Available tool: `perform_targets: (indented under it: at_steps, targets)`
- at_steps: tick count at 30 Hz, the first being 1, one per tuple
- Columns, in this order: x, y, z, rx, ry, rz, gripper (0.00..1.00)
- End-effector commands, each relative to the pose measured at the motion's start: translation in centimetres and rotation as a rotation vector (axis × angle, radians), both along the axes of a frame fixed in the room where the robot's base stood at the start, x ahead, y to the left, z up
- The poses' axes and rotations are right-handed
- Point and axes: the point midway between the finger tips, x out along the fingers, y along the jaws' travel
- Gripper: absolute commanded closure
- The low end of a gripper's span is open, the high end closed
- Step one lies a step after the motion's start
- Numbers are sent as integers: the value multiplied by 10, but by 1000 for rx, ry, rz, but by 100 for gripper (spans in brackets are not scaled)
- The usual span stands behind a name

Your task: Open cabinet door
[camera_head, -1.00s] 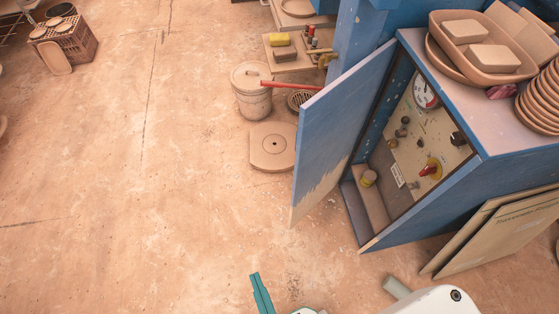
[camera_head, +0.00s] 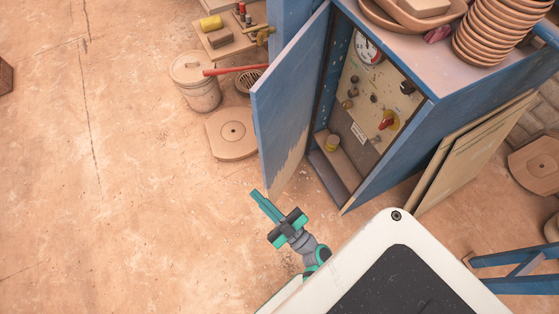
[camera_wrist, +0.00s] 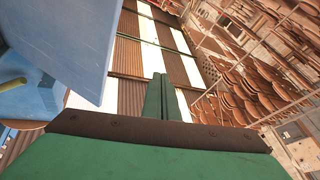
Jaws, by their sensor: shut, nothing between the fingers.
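The blue cabinet (camera_head: 390,160) stands at the upper right in the head view, with a gauge, knobs and a red-and-yellow switch inside. Its blue door (camera_head: 287,100) stands open, swung out to the left, with worn paint along its lower edge. My gripper (camera_head: 257,196) is shut and empty, just below and left of the door's lower corner in the picture; I cannot tell whether it touches. In the wrist view the shut green fingers (camera_wrist: 161,98) point ahead, and a blue panel, likely the door (camera_wrist: 70,40), fills the upper left.
Boards (camera_head: 470,155) lean on the cabinet's right side, and stacked clay dishes (camera_head: 490,35) sit on top. A lidded bucket (camera_head: 195,82), a round-holed slab (camera_head: 231,133) and a red-handled tool stand left of the door. A blue frame (camera_head: 520,265) is at lower right.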

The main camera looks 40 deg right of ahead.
Motion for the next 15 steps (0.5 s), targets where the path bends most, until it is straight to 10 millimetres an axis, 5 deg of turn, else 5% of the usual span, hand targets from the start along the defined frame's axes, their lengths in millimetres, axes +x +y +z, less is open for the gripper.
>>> perform_targets:
  at_steps: [7, 15]
  targets:
    - [10, -87, -48, 8, 119, 113, 100]
    - [-19, -172, -84, 140, 303, 222, 100]
